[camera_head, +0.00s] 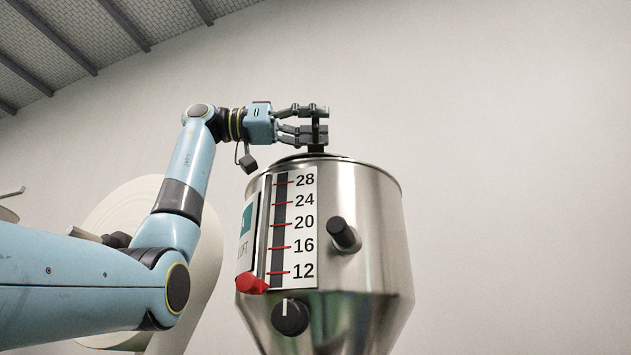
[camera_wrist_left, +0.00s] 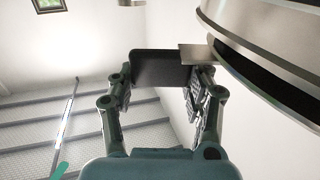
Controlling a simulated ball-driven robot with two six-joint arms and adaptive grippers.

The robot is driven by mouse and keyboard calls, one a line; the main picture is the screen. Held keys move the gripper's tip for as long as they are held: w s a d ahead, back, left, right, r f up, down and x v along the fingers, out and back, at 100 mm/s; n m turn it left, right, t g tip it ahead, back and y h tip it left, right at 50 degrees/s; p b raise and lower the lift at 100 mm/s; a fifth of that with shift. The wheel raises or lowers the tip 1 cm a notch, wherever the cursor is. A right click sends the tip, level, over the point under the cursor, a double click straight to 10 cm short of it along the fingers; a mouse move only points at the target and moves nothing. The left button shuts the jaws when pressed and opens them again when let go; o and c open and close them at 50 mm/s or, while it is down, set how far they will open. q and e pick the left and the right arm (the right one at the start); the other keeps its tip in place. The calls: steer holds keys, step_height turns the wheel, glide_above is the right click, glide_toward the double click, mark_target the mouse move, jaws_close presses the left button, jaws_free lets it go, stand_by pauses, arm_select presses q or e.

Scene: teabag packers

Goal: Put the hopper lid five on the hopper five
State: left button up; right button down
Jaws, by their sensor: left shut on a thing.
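The hopper (camera_head: 360,215) is a large steel funnel-shaped vessel in the middle of the head view, with a scale on its front. The lid (camera_head: 296,157) shows as a thin dark edge at the hopper's top opening; most of it is hidden by the rim. My left gripper (camera_head: 317,122) is above the opening, shut on the lid's black upright handle (camera_head: 316,149). In the left wrist view the dark handle plate (camera_wrist_left: 160,70) is between the fingers, beside a curved steel edge (camera_wrist_left: 270,45). I cannot tell whether the lid is fully seated. My right gripper is out of view.
A black knob (camera_head: 344,234), a dial (camera_head: 290,316) and a red pointer (camera_head: 251,284) stick out from the hopper's front. A big pale roll (camera_head: 110,215) stands behind my left arm. Grey steps (camera_wrist_left: 60,135) show in the left wrist view. The space right of the hopper is clear.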

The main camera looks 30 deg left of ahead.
arm_select(q)
steer(key=shift+f+b, duration=0.3)
steer(key=shift+f, duration=0.05)
stand_by(0.3)
steer(key=o, duration=1.5)
steer(key=v, duration=1.2)
steer(key=shift+f, duration=0.1)
